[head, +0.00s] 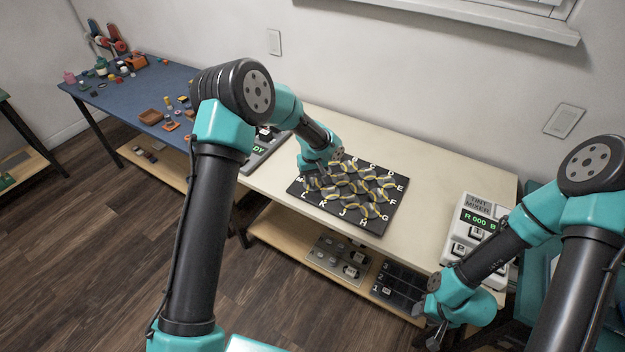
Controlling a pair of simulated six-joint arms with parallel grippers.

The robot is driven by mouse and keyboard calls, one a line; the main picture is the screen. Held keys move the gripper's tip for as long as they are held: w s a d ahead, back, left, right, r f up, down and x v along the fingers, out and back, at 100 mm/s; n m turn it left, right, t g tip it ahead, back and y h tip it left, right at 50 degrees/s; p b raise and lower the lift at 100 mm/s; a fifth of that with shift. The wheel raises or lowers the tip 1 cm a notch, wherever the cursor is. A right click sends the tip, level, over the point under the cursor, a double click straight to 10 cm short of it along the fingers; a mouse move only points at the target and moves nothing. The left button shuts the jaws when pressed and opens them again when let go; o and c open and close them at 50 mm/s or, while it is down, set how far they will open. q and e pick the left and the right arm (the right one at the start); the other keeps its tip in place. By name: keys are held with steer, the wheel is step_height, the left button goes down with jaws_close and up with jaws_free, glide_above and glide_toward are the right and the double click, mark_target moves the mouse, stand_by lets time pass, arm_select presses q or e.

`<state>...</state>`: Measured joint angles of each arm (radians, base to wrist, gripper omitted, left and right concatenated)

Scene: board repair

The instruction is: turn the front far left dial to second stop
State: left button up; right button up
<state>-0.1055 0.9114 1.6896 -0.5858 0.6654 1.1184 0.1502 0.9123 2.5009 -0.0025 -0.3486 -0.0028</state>
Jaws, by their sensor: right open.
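No dial can be made out for certain as the front far left one. A grey panel (325,262) with several small round knob-like parts lies on the lower shelf, too small to read any setting. A grey device (266,153) with a green display is partly hidden behind my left arm. My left gripper (322,179) is over the far left part of a black lettered board; its fingers are too small and covered to tell open from shut. My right gripper (435,338) is open and empty, low at the front right, in front of the table.
The black board (375,226) with yellow-edged curved tiles lies on the cream table (425,160). A tint mixer (482,207) with a green display stands at the right. A dark numbered panel (385,283) lies on the lower shelf. A blue table (165,80) with small objects stands back left.

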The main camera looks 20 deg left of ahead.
arm_select(q)
step_height(320, 180, up, 16)
stand_by(0.5)
